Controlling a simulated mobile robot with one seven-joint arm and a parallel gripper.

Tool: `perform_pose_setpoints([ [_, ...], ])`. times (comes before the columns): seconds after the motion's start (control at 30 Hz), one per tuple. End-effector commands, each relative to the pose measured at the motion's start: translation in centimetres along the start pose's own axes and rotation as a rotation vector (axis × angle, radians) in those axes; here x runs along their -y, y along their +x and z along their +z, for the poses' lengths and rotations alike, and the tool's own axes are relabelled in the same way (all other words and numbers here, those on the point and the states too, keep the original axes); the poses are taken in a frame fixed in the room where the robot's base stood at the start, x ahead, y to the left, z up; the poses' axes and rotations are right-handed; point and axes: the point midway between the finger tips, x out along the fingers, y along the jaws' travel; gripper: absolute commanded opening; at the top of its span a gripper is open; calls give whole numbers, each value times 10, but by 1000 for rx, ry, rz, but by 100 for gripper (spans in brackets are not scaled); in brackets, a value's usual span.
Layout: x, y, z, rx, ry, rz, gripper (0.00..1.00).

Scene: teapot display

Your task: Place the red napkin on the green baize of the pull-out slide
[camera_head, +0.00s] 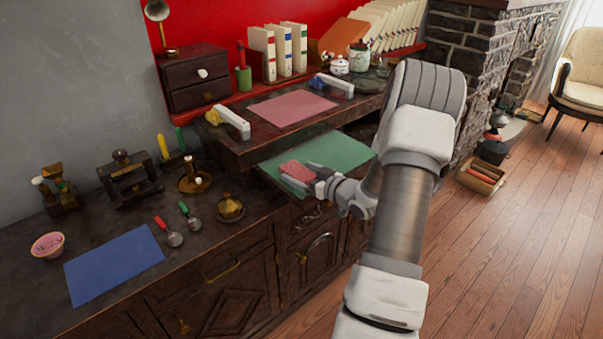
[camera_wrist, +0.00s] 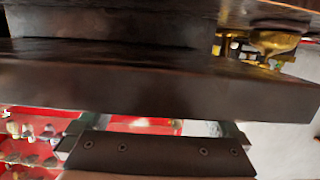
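The red napkin (camera_head: 297,170) is a small folded patch in the head view. It is over the green baize (camera_head: 340,150) of the pull-out slide, near its front left part. I cannot tell whether it rests on the baize or is just above it. My gripper (camera_head: 303,175) is at the napkin, coming from the right, with a pale finger along the napkin's front side. Whether the fingers press on it is too small to tell. The wrist view shows a dark wooden edge (camera_wrist: 160,85) close up and blurred red patches; the fingertips are not clear there.
A raised shelf with a pink mat (camera_head: 291,108) and white blocks stands just behind the slide. On the counter to the left are a blue mat (camera_head: 114,264), two spoons, a brass pot (camera_head: 230,207) and a candlestick (camera_head: 193,178). Open floor lies to the right.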

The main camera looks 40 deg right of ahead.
Motion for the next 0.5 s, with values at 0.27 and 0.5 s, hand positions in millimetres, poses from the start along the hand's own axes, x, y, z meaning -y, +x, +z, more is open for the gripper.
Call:
perform_pose_setpoints([
  [0.27,0,-1,-3,0,0,0,100],
  [0.5,-1,-36,-6,1,1,3,100],
])
